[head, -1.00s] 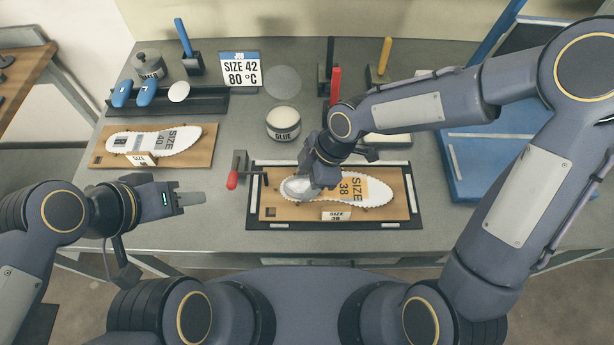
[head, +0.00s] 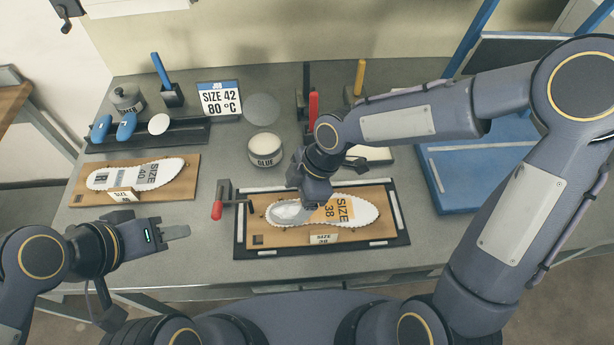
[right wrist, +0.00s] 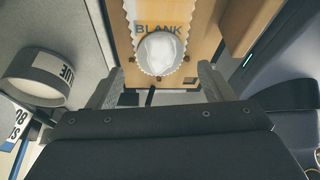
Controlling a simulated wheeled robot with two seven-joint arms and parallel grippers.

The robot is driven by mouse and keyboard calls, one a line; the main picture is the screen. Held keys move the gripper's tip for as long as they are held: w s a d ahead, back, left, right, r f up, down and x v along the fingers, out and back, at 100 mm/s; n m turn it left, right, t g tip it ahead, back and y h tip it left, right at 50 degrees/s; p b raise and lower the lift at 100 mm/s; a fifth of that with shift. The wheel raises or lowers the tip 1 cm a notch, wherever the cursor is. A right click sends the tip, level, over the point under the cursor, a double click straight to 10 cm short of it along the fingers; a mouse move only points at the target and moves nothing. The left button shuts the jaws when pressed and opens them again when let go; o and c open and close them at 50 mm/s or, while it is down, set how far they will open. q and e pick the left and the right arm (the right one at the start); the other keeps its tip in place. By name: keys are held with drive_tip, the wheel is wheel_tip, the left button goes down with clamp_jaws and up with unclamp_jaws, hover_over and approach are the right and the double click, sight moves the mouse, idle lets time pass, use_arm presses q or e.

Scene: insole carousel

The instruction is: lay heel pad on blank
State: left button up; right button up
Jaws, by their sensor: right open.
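The blank (head: 352,208), a white scalloped sole marked SIZE 38, lies on a brown board inside a dark frame. A pale, glossy rounded patch (head: 285,212) covers its left, heel end and also shows in the right wrist view (right wrist: 160,55); I cannot tell whether it is the heel pad or glue. A white oval pad (head: 159,123) lies on the dark rack at the left. My right gripper (right wrist: 160,85) is open and empty, just above the heel end, its fingers apart from the patch. My left gripper (head: 176,232) hangs left of the frame, seen edge-on.
A glue tub (head: 265,150) stands behind the frame, and a red-handled clamp (head: 218,208) at its left. A second sole marked SIZE 40 (head: 150,176) lies on the left board. Blue pads (head: 126,126) share the rack. A blue tray (head: 470,170) stands right.

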drive_tip(key=v, duration=0.9)
drive_tip(key=s+d+r+m+t, duration=0.1)
drive_tip(key=s+d+m+t, duration=0.2)
drive_tip(key=s+d+m, duration=0.3)
drive_tip(key=s+d+r+m+t, duration=0.2)
drive_tip(key=s+d+m, duration=0.4)
drive_tip(key=d+m, duration=0.4)
drive_tip(key=m+t, duration=0.1)
drive_tip(key=m, duration=0.4)
drive_tip(key=shift+s+r+h, duration=0.2)
drive_tip(key=shift+h, duration=0.2)
